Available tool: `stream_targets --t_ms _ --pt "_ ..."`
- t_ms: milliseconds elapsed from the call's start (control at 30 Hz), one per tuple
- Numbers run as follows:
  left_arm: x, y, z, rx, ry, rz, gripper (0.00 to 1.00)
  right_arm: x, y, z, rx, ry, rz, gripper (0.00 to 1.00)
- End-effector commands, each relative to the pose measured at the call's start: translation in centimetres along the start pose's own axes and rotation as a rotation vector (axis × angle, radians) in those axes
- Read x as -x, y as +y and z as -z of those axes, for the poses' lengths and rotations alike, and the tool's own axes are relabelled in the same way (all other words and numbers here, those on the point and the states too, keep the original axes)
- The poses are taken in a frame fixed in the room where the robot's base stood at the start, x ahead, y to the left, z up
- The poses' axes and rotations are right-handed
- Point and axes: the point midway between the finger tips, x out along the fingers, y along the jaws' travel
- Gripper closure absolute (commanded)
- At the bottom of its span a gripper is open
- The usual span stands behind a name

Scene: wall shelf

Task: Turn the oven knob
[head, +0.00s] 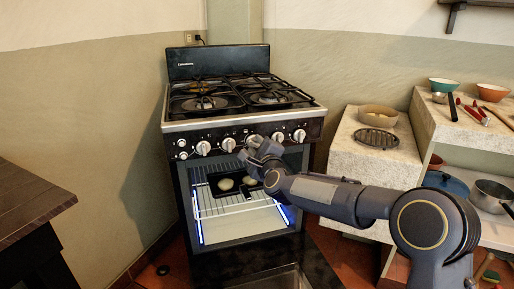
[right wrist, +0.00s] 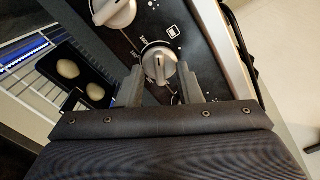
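The stove has a black front panel (head: 190,148) with several silver knobs, and the oven below it is lit inside. My right gripper (head: 257,148) is at the panel, in front of the middle knob (head: 254,140). In the right wrist view, the two fingers of my right gripper (right wrist: 159,84) are apart, with a silver knob (right wrist: 158,62) between their tips. I cannot tell whether the fingers touch it. Another knob (right wrist: 112,10) is at the upper left there. My left gripper is not in view.
A dark tray (head: 211,191) with two pale round items sits on the oven rack (head: 235,208). Burner grates (head: 270,97) cover the stove top. Stone shelves (head: 350,150) with bowls and pans stand at right, and a dark wooden table (head: 25,200) at left.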

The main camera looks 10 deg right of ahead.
Motion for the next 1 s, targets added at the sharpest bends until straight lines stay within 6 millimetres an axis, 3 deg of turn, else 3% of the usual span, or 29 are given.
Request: stream_targets --t_ms 100,367,733,1000 --pt "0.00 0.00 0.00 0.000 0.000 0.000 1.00 0.02 0.00 0.00 0.001 0.000 0.000 0.68" --pt "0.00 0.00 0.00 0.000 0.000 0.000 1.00 0.04 0.00 0.00 0.001 0.000 0.000 1.00" --pt "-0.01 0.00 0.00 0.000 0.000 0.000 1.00 0.06 0.03 -0.01 0.034 0.000 -0.001 1.00" --pt "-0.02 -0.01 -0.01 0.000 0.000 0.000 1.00 0.06 0.02 -0.02 0.187 -0.001 -0.001 1.00"
